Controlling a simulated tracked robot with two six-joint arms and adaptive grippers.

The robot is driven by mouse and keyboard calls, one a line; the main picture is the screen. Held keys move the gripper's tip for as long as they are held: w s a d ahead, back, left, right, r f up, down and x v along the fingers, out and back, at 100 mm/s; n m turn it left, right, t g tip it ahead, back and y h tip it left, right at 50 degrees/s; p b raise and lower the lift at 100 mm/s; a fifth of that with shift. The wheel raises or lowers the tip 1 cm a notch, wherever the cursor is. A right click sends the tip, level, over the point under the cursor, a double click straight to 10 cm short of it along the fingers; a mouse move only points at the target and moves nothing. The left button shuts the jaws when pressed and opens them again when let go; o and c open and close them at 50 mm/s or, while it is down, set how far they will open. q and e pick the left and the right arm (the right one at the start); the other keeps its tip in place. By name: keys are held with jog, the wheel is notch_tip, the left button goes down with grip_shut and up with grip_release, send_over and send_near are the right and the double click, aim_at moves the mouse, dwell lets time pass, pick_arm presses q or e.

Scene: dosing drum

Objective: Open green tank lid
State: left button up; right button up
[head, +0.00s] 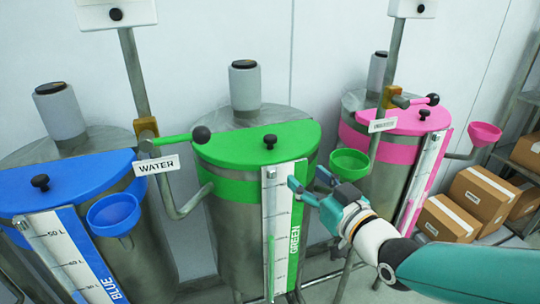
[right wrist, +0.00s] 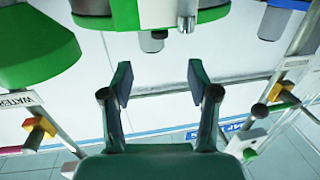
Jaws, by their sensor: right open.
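The green tank (head: 228,215) stands in the middle of the head view. Its half-round green lid (head: 235,150) lies flat and shut on the top, with a black knob (head: 270,141) near the front edge. My right gripper (head: 307,179) is open and empty, in front of the tank's right side, below the lid and beside the scale strip (head: 283,225). It is apart from the knob. The right wrist view shows the two spread fingers (right wrist: 160,84) with nothing between them. Green parts (right wrist: 112,14) show at its top edge. My left gripper is not in view.
A blue-lidded tank (head: 70,180) stands left and a pink-lidded tank (head: 405,120) right. A green valve lever (head: 175,139) with a black ball reaches over the green lid's left edge. Boxes (head: 480,195) lie at far right.

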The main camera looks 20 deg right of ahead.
aim_at(274, 143)
jog(key=w+a+p, duration=0.1)
jog(key=w, duration=0.4)
jog(key=w+a+p, duration=0.1)
jog(key=w, duration=0.5)
jog(key=w+a+p, duration=0.1)
jog(key=w+p, duration=0.1)
jog(key=w, duration=0.3)
jog(key=shift+w+r, duration=0.15)
jog(key=shift+r, duration=0.2)
grip_shut()
